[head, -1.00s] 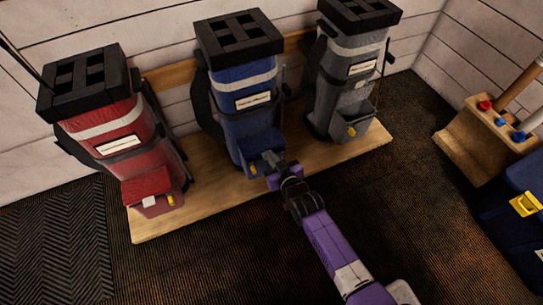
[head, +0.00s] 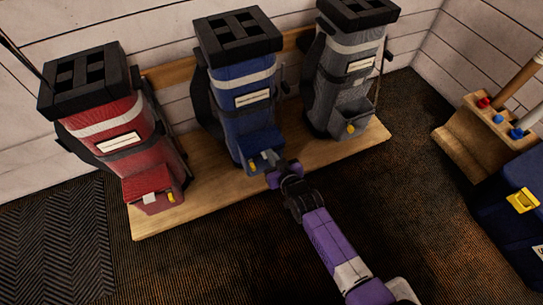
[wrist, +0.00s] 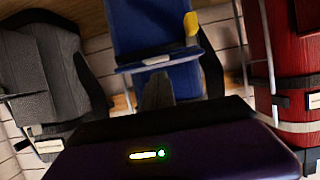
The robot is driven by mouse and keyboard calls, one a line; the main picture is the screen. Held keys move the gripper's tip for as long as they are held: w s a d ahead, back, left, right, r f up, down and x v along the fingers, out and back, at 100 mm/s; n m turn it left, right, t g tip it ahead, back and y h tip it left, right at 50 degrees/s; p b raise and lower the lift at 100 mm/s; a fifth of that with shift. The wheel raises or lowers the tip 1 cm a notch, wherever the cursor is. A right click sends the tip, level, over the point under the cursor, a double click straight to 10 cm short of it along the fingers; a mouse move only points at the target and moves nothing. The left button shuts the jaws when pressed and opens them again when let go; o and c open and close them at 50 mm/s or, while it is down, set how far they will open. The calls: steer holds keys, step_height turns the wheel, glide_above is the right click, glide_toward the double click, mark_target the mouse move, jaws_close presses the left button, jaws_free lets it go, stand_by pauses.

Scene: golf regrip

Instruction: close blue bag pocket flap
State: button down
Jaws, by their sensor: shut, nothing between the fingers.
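The blue bag (head: 240,110) stands upright between the red and grey bags. Its pocket flap (head: 261,139) sits low on the front and appears to lie over the pocket, but my gripper partly hides its front edge. A small yellow tab (head: 252,168) hangs beside the pocket. My gripper (head: 268,163) is shut and empty, right at the pocket front; I cannot tell whether it touches. In the wrist view, which looks upside down, a grey fingertip (wrist: 157,92) stands before the blue bag, with the yellow tab (wrist: 191,26) above right.
The red bag (head: 105,130) and grey bag (head: 345,70) stand on either side on a wooden platform (head: 215,200). A wooden rack (head: 478,140) and dark blue box (head: 510,225) are at the right. The dark carpet in front is clear.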

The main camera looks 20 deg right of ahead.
steer(key=r+p+v, duration=0.1)
steer(key=p+v, duration=0.2)
steer(key=v, duration=0.7)
steer(key=shift+s, duration=0.1)
